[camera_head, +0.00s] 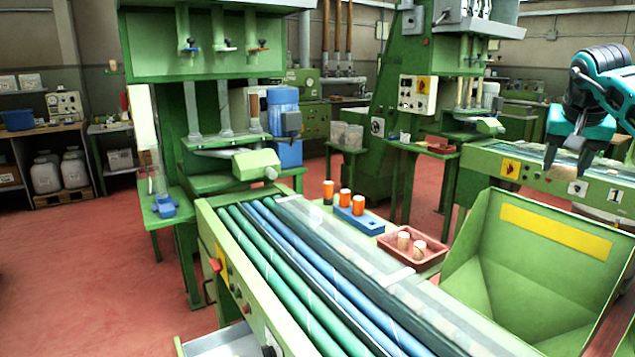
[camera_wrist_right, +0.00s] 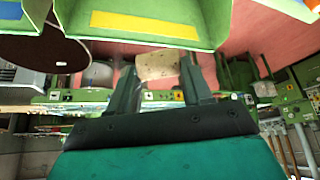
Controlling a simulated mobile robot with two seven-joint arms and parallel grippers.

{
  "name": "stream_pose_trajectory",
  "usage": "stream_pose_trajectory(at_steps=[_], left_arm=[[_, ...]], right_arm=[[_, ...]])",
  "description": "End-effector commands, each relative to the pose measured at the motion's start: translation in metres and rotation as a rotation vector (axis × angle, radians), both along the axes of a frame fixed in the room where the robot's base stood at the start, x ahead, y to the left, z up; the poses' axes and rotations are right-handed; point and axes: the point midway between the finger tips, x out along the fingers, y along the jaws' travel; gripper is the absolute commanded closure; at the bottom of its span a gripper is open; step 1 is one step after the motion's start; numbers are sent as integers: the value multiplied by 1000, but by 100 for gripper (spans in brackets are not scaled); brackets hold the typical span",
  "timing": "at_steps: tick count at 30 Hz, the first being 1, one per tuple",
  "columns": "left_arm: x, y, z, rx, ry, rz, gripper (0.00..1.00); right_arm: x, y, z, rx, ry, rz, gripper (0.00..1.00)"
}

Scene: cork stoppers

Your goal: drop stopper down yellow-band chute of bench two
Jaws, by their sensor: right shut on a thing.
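My right gripper (camera_head: 563,160) hangs at the upper right of the head view, fingers down, above and behind the yellow-band chute. In the right wrist view, its two fingers (camera_wrist_right: 157,80) are shut on a tan cork stopper (camera_wrist_right: 156,65). The green chute (camera_head: 520,275) has a wide open mouth and a yellow band (camera_head: 556,230) on its inner back wall. It also shows at the top of the wrist view (camera_wrist_right: 205,10), apart from the stopper. My left gripper is not in view.
A roller bench (camera_head: 290,270) fills the middle. A red tray (camera_head: 440,250) with two corks and a blue block (camera_head: 362,219) with orange-topped pieces sit beside the chute. A bench marked 1 (camera_head: 600,195) stands behind my gripper. Red floor at left is clear.

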Motion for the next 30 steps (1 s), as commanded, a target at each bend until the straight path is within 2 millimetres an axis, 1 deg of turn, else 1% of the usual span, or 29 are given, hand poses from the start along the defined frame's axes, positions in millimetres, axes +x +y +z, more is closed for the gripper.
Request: stream_pose_trajectory(at_steps=[1,4,10,15,23,24,30], left_arm=[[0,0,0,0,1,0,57],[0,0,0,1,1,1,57],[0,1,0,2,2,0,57],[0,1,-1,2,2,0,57],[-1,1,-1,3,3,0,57],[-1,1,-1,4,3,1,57],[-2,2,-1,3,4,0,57]], right_arm=[[0,0,-7,0,2,0,78],[0,0,-20,-1,4,2,78],[0,0,-40,0,2,0,78],[0,0,-47,-1,1,0,78],[0,0,-48,0,0,0,78],[0,0,-48,0,0,0,49],[0,0,-48,0,0,0,30]])
